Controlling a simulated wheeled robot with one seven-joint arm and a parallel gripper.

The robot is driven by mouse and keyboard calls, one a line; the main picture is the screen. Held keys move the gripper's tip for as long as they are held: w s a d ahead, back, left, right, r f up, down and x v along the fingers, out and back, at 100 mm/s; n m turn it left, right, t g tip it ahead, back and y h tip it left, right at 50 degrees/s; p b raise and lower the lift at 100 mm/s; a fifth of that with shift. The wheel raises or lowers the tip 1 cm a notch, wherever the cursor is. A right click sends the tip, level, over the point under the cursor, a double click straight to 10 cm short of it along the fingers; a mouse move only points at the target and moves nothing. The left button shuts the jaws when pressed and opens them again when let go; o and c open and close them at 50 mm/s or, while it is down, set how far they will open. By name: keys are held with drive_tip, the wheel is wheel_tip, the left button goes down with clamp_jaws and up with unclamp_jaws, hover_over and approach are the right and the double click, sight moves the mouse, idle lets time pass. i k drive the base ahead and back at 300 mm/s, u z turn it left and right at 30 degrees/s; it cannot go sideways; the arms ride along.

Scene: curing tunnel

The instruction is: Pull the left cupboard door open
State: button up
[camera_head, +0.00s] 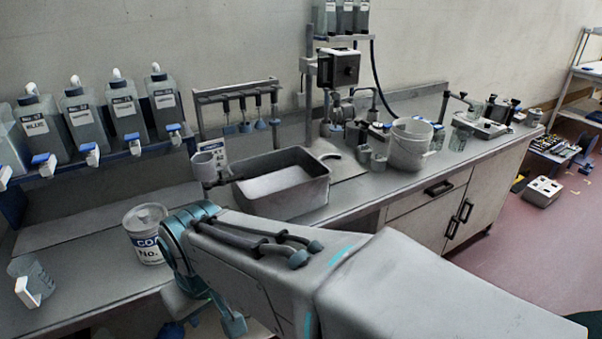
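The left cupboard door (424,228) is a pale panel under the right part of the bench, below a drawer. It looks shut, and my arm hides its lower part. Its dark handle (452,228) stands upright near its right edge. The right cupboard door (490,190) is beside it with a similar dark handle (466,211) and also looks shut. My arm reaches across the front from the lower right. My gripper (205,322) is at the bottom left, pointing down in front of the bench, far left of the door handles. The frame edge cuts it off, so its opening is unclear.
The drawer (438,188) above the left door looks shut. The bench top (350,200) holds a grey tub (290,205), a white bucket (408,150), a tin can (147,245) and a clear beaker (40,272) near my arm. Reddish floor (520,250) is open at the right.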

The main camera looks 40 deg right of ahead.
sight(430, 224)
drive_tip(key=z, duration=2.8)
drive_tip(key=i, duration=1.25)
drive_tip(key=z, duration=0.3)
drive_tip(key=i, duration=1.5)
drive_tip(key=u, duration=0.25)
